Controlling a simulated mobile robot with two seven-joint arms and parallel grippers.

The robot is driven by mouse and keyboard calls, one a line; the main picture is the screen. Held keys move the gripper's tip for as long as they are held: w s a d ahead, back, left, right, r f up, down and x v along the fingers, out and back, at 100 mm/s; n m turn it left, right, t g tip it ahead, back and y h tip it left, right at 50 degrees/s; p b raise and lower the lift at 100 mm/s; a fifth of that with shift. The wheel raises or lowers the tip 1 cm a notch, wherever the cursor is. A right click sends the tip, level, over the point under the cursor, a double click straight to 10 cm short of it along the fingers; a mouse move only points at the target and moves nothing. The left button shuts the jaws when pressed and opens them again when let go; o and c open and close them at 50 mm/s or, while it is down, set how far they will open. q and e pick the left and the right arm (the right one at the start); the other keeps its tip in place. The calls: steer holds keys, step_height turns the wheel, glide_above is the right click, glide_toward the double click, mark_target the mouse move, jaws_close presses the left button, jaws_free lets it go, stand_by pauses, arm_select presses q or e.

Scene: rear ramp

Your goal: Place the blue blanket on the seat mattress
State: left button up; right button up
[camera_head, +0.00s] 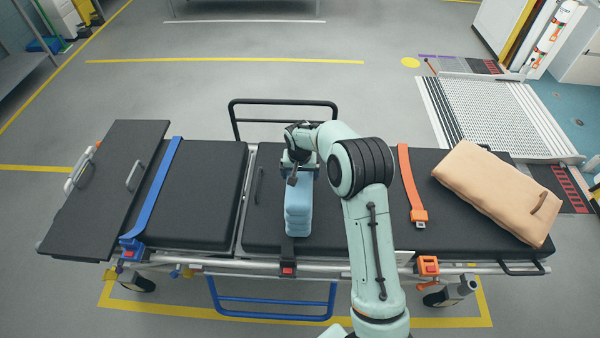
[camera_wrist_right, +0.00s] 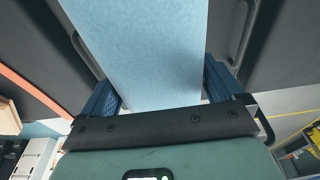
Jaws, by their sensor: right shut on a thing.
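The folded light blue blanket (camera_head: 298,212) is over the black middle pad of the stretcher, the seat mattress (camera_head: 262,222). My right gripper (camera_head: 298,168) is shut on the blanket's far end, with the arm reaching in from the front right. In the right wrist view the blanket (camera_wrist_right: 140,45) lies between the two dark blue fingers of the gripper (camera_wrist_right: 160,92). I cannot tell whether the blanket's underside touches the mattress or hangs just above it. A black strap and buckle (camera_head: 288,268) show at its near end. My left gripper is not in view.
The black back pad (camera_head: 205,195) with a blue strap (camera_head: 160,185) lies left. To the right are an orange strap (camera_head: 408,180) and a tan pillow (camera_head: 490,190). A black side rail (camera_head: 282,102) stands up at the back. A metal ramp (camera_head: 500,125) is behind right.

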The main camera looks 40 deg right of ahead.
steer(key=shift+w+r, duration=0.1)
steer(key=o, duration=1.7)
steer(key=shift+f, duration=0.25)
steer(key=shift+r, duration=0.15)
steer(key=r, duration=0.4)
steer(key=s+a+r, duration=0.1)
steer(key=r, duration=0.7)
steer(key=shift+s+a, duration=0.15)
steer(key=shift+s, duration=0.2)
steer(key=shift+f, duration=0.1)
